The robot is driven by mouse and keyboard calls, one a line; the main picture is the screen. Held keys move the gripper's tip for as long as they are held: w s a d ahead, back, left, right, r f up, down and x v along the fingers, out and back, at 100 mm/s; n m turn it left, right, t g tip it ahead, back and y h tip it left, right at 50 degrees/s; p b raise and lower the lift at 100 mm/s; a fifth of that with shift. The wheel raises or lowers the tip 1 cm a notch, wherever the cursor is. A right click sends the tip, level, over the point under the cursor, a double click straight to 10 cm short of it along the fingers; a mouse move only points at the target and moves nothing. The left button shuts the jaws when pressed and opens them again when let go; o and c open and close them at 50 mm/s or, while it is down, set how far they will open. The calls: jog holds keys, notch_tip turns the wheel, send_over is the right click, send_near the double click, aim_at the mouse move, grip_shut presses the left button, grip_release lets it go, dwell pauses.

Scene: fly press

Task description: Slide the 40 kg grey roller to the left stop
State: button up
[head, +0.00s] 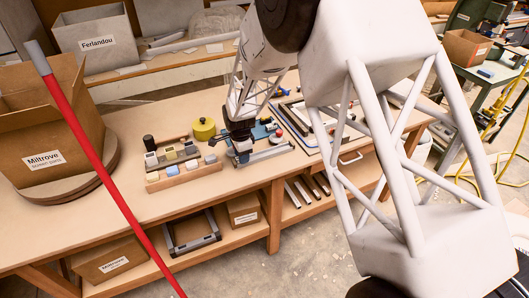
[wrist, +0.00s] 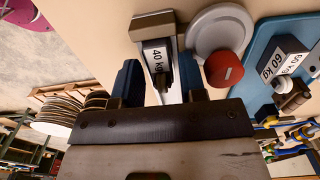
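The 40 kg block (wrist: 157,55), a dark piece with a white "40 kg" label, sits on a narrow pale track in the wrist view. I take it to be the grey roller. A grey-brown end block (wrist: 152,24) stands at the track's far end, close to the roller. My gripper (wrist: 159,82) has its two dark blue fingers apart, one on each side of the roller's near part; I cannot tell whether they touch it. In the head view my gripper (head: 240,142) points down over the roller's end of the track (head: 265,154), largely hiding the roller.
A blue plate (wrist: 262,48) with a 60 kg block (wrist: 285,60) lies to the right in the wrist view. A red knob (wrist: 223,69) on a grey disc is close to my right finger.

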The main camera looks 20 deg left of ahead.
jog(key=shift+r, duration=3.25)
jog(key=shift+d+r, duration=0.15)
jog(key=shift+r, duration=0.05)
jog(key=s+d+r+n, duration=0.1)
jog(key=s+d+r, duration=0.1)
jog(key=d+r, duration=0.65)
jog(key=s+d+r+n+t, duration=0.1)
jog(key=s+d+r+n, duration=0.15)
jog(key=d+r, duration=0.65)
jog(key=s+d+r+n, duration=0.15)
jog(key=d+r, duration=0.25)
jog(key=d, duration=1)
jog(key=s+d+r+n, duration=0.2)
jog(key=s+d, duration=0.8)
jog(key=s, duration=0.3)
jog(key=s+d+r+n+t, duration=0.1)
jog(key=s+d+r, duration=0.1)
jog(key=s+d, duration=0.9)
jog(key=shift+s+d+r+n+t, duration=0.2)
jog(key=shift+s+n+t, duration=0.15)
jog(key=shift+s, duration=0.85)
